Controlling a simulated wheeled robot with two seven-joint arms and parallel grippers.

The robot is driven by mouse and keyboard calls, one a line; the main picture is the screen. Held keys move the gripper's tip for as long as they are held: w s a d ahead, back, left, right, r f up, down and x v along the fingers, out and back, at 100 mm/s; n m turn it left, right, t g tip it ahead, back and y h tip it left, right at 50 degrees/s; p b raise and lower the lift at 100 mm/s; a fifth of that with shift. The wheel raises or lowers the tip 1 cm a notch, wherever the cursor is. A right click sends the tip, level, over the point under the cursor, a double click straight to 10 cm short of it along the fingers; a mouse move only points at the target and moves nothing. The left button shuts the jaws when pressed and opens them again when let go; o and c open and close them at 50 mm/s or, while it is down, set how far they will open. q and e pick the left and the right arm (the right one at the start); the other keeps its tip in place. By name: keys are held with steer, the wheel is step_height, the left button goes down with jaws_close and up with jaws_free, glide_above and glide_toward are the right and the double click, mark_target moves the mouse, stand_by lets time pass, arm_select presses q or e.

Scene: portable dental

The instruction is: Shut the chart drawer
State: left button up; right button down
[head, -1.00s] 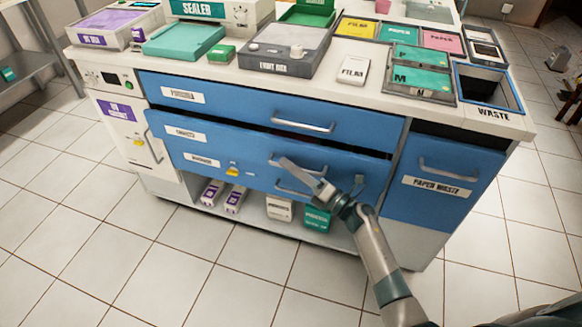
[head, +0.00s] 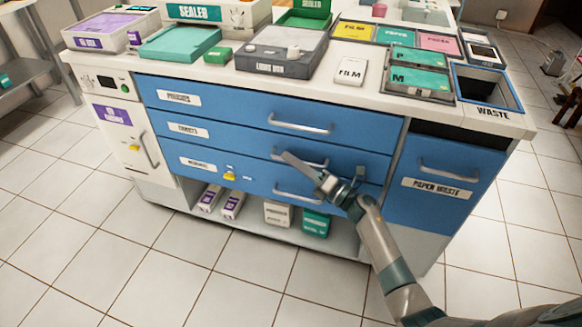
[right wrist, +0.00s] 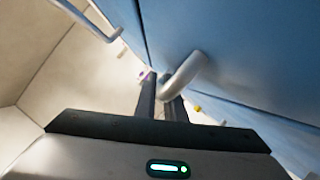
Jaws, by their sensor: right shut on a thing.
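The chart drawer (head: 225,143) is the middle of three blue drawers in the cabinet. Its label (head: 188,130) is too blurred to read surely. Its front now sits about level with the drawers above and below, with no open gap in sight. My right gripper (head: 290,158) is at this drawer's silver handle (head: 314,163) in the head view, and hides part of it. In the right wrist view, the fingers of my right gripper (right wrist: 161,98) are closed at the curved end of the handle (right wrist: 184,75). My left gripper is out of view.
The top drawer (head: 230,105) and bottom drawer (head: 255,180) look shut. A paper waste door (head: 440,195) is to the right. The white counter top (head: 225,78) holds trays and boxes. Boxes stand on the low shelf (head: 255,225). The tiled floor in front is clear.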

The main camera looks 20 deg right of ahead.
steer(key=c, duration=2.1)
jaws_free()
steer(key=shift+w+d, duration=0.2)
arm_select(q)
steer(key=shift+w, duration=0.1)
arm_select(e)
steer(key=shift+s, duration=0.1)
steer(key=shift+s+d+f, duration=0.15)
steer(key=shift+s+d, duration=0.15)
steer(key=shift+s, duration=0.05)
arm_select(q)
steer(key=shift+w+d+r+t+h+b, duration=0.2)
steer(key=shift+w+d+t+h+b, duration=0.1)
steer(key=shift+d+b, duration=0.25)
arm_select(e)
steer(key=v, duration=1.6)
steer(key=shift+s, duration=0.25)
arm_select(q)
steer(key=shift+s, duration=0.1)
arm_select(e)
steer(key=shift+m+t+h, duration=0.3)
